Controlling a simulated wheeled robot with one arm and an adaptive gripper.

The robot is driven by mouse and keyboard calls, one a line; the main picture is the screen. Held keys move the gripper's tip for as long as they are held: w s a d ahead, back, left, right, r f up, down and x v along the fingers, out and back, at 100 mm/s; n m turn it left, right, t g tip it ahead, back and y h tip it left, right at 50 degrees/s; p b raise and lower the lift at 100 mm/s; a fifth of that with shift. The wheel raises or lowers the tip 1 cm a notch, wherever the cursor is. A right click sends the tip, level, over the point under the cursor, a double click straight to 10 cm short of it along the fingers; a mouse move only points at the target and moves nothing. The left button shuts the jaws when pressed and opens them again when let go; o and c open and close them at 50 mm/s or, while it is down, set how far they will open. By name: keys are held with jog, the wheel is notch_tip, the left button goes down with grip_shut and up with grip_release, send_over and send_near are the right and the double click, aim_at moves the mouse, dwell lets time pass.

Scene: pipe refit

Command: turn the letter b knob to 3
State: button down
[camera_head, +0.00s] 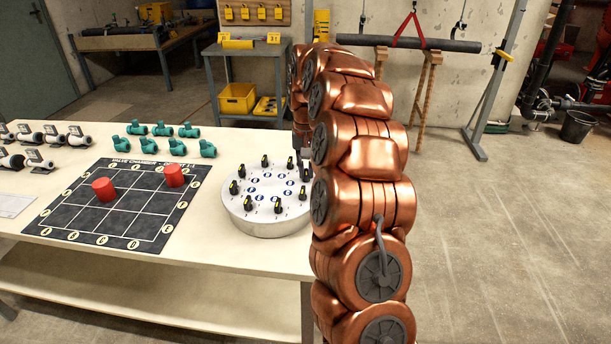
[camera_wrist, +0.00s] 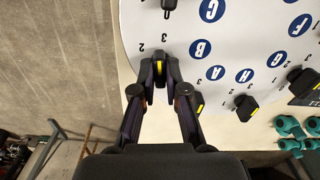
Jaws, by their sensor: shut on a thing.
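A round white dial plate (camera_head: 262,228) with several black knobs and blue letter discs stands on the bench. In the wrist view its face (camera_wrist: 240,50) fills the upper right. The letter b knob (camera_wrist: 160,66), black with a yellow stripe, lies outward of the blue B disc (camera_wrist: 200,48). My gripper (camera_wrist: 160,72) is shut on this knob, one finger on each side.
The neighbouring A knob (camera_wrist: 198,103) sits close to my right finger. A dark mat (camera_head: 120,205) with red cylinders (camera_head: 103,190) lies left of the dial. Teal fittings (camera_head: 162,130) and white pipe fittings (camera_head: 40,150) stand behind and left on the bench.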

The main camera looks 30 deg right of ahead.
aim_at(306, 171)
jog(key=shift+m+b, duration=0.35)
jog(key=shift+m, duration=0.35)
jog(key=shift+r, duration=0.1)
jog(key=c, duration=1.2)
grip_release()
notch_tip(306, 171, up, 12)
jog(key=shift+a, duration=0.1)
